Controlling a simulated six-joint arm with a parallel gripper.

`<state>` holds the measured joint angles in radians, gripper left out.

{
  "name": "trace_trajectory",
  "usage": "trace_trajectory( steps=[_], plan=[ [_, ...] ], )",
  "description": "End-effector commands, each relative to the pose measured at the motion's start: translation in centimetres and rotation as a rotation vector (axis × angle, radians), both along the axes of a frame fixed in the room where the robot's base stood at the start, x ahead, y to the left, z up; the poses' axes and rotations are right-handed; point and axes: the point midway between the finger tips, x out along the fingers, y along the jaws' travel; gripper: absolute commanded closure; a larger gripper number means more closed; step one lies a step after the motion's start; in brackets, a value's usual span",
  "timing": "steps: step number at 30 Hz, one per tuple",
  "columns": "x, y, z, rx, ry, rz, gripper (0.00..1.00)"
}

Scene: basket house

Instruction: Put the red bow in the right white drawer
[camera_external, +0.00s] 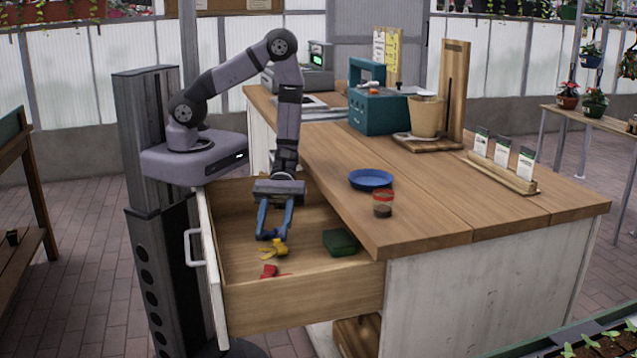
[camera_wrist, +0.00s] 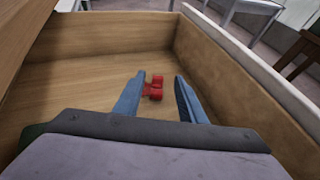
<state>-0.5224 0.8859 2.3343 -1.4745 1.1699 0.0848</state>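The red bow (camera_external: 269,271) lies on the floor of the open white-fronted drawer (camera_external: 310,292), near its wall closest to the external camera. In the wrist view the red bow (camera_wrist: 154,88) shows between and just past the finger ends. My gripper (camera_external: 275,236) points down into the drawer with its blue fingers apart and nothing visibly held. A yellow object (camera_external: 274,248) is just below the fingertips in the external view. It does not show in the wrist view. I cannot tell whether the fingers touch it.
A dark green box (camera_external: 340,242) sits in the drawer, beside the counter. The counter (camera_external: 440,220) overhangs the drawer's right side, with a blue plate (camera_external: 370,179) and a small red-lidded jar (camera_external: 383,203) near its edge. Bare drawer floor (camera_external: 235,255) is left of the gripper.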

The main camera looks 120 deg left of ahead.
Motion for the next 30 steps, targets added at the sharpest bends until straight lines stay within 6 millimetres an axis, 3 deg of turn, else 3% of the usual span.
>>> trace_trajectory(
  steps=[6, 19, 23, 30],
  plan=[
    [0.0, 0.0, 1.8, 0.001, -0.001, -0.002, 0.63],
    [-0.7, -0.5, 2.8, 0.021, -0.014, -0.054, 0.63],
    [-2.6, -1.6, 3.5, 0.080, -0.052, -0.195, 0.63],
    [-8.9, -2.2, 4.7, 0.321, -0.199, -0.664, 0.63]
  ],
)
